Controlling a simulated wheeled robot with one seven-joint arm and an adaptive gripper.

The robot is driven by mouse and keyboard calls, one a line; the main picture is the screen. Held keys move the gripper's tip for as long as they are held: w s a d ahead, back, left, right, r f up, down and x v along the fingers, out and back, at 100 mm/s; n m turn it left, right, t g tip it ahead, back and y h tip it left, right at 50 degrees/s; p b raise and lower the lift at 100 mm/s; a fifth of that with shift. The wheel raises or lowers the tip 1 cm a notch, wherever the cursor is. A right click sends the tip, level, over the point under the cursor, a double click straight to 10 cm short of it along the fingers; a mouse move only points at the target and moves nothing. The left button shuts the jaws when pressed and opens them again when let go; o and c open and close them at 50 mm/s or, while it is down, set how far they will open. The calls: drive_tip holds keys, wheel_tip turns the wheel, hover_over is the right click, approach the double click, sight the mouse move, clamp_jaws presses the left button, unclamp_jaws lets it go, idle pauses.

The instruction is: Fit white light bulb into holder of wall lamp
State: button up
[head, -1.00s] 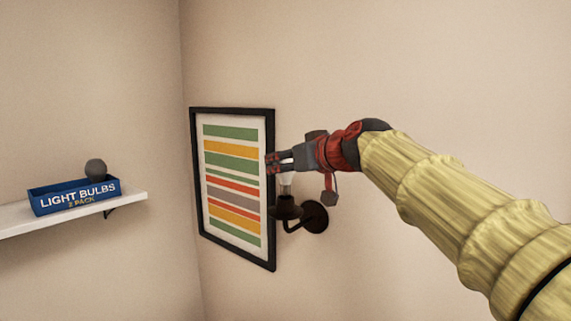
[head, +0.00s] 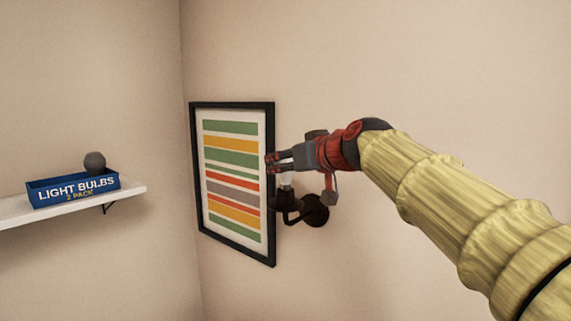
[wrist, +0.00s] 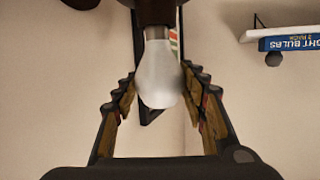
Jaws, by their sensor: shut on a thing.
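The white light bulb (wrist: 158,78) is between the fingers of my gripper (wrist: 161,92) in the wrist view, which looks upside down. My gripper is shut on it. The bulb's narrow neck meets the dark holder (wrist: 157,11) at the top of that view. I cannot tell how far its base is inside. In the head view, my gripper (head: 271,163) is just above the dark wall lamp (head: 316,210) and its upward-facing holder (head: 283,203). Only a small pale part of the bulb (head: 286,181) shows there, and the fingers hide the rest.
A framed striped picture (head: 232,185) hangs on the wall close behind the fingertips and lamp. At the left, a white shelf (head: 135,191) bears a blue light bulb box (head: 75,188) with a dark grey bulb (head: 95,163). The wall above my gripper is bare.

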drive_tip(key=shift+f+b, duration=0.55)
drive_tip(key=o, duration=0.9)
drive_tip(key=shift+o, duration=0.2)
drive_tip(key=v, duration=1.2)
